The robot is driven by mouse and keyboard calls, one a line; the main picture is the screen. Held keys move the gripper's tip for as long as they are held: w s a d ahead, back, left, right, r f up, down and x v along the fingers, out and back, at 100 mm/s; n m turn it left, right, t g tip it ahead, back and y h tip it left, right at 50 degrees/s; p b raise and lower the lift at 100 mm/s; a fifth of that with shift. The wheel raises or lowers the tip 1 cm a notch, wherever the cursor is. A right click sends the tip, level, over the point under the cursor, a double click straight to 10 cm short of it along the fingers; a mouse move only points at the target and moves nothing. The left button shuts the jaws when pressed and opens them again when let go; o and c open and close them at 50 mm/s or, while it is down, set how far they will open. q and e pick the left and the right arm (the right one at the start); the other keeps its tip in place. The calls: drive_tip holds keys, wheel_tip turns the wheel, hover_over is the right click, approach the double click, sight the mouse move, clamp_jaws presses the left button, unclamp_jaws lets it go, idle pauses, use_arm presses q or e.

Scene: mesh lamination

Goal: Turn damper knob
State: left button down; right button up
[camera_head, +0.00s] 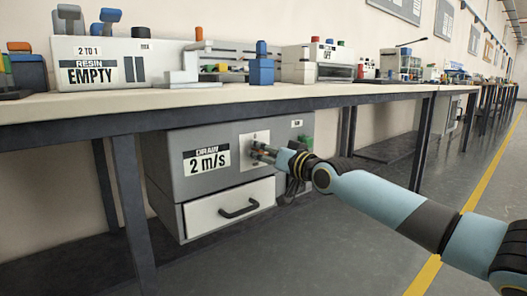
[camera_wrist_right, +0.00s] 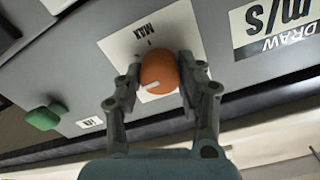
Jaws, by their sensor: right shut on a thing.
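The damper knob (camera_wrist_right: 159,72) is orange with a white pointer mark and sits on a white plate (camera_wrist_right: 125,48) printed "MAX". My right gripper (camera_wrist_right: 160,75) has its two fingers on either side of the knob, shut on it, in the right wrist view. My left gripper is in neither view.
The grey box hangs under a long bench (camera_head: 250,100). Below the label is a white drawer (camera_head: 215,213) with a black handle. The floor to the right is open.

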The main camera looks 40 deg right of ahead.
drive_tip(key=shift+f+m, duration=0.1)
drive_tip(key=shift+m, duration=0.2)
drive_tip(key=o, duration=1.2)
drive_tip(key=shift+c, duration=0.2)
